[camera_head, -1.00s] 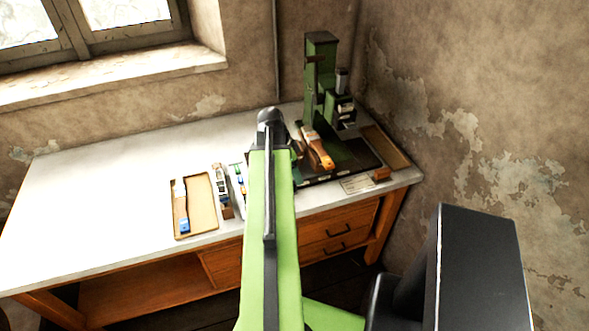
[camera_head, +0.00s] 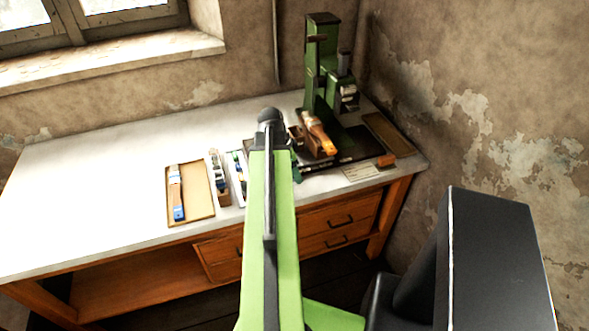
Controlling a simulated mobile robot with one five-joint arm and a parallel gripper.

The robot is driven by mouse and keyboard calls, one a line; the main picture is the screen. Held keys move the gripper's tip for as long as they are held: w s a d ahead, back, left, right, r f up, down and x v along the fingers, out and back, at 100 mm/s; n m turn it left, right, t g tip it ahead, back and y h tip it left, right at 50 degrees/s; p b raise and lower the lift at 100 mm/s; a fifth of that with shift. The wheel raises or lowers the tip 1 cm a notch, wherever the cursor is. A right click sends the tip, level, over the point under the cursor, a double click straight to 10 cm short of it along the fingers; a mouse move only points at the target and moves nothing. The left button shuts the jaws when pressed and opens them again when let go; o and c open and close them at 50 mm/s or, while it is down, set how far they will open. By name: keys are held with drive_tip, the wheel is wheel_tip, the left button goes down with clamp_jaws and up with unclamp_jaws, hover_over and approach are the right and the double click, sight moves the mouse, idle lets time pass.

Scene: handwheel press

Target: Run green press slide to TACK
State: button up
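The green press (camera_head: 320,65) stands upright at the back right corner of the bench, on a dark base. A dark block with light bands (camera_head: 347,95) sits at its right side. I cannot tell which part is the slide, and no TACK mark is readable. An orange-brown piece with a pale band (camera_head: 319,133) lies tilted in front of the press. My green arm link rises through the middle, its dark end left of the press base. My gripper does not show clearly; the arm seems to hide it and the bench behind.
A tan tray (camera_head: 204,207) holding a blue-ended brush (camera_head: 177,192) lies left of my arm, beside small narrow items (camera_head: 220,178). The white bench's left half (camera_head: 90,190) is clear.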

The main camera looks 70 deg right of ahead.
drive_tip(key=shift+s+a+f, duration=0.1)
drive_tip(key=shift+s+a, duration=0.05)
drive_tip(key=shift+a, duration=0.1)
drive_tip(key=s+d, duration=0.3)
drive_tip(key=s, duration=0.1)
drive_tip(key=s+d, duration=0.2)
drive_tip(key=s, duration=0.1)
drive_tip(key=shift+d, duration=0.3)
drive_tip(key=o, duration=0.7)
